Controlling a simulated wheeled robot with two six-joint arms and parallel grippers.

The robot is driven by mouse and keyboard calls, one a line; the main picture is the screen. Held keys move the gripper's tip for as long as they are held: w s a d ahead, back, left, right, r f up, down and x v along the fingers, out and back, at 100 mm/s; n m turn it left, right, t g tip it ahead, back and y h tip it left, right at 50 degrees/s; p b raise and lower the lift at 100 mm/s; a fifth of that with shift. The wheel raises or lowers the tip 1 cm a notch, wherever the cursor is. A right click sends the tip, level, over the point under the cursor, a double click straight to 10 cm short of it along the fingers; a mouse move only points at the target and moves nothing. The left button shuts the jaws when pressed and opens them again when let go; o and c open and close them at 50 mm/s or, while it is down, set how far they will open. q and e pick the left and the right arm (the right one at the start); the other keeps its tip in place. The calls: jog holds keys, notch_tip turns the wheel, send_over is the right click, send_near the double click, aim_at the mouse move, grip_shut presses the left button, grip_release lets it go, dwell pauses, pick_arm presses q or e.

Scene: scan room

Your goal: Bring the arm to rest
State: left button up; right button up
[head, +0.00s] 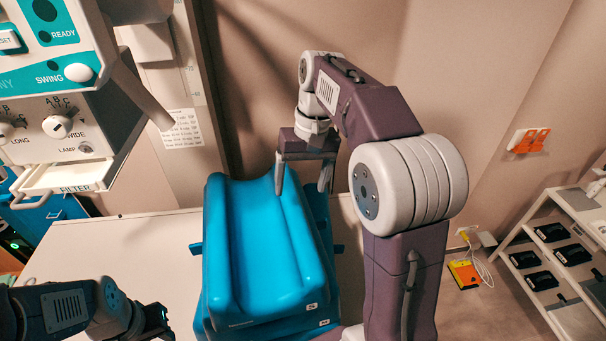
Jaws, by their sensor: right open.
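My right arm rises at the right of the head view and bends over toward the middle. Its gripper (303,176) points down and is open, with a finger on each side. It hangs at the far right part of a blue moulded cradle (245,245); I cannot tell whether the fingers touch it. No object shows between the fingers. My left arm comes in at the lower left, and its dark gripper end (160,322) is low beside the cradle, partly cut off by the bottom edge. The left fingers do not show clearly.
A machine with knobs (60,127) and an open filter drawer (70,178) hangs at the upper left. The cradle stands on a pale table (110,250). A shelf rack (560,235) with black items stands at the right. An orange-yellow box (464,273) lies on the floor.

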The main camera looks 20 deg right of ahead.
jog(key=shift+d+r, duration=0.2)
jog(key=shift+r, duration=1.4)
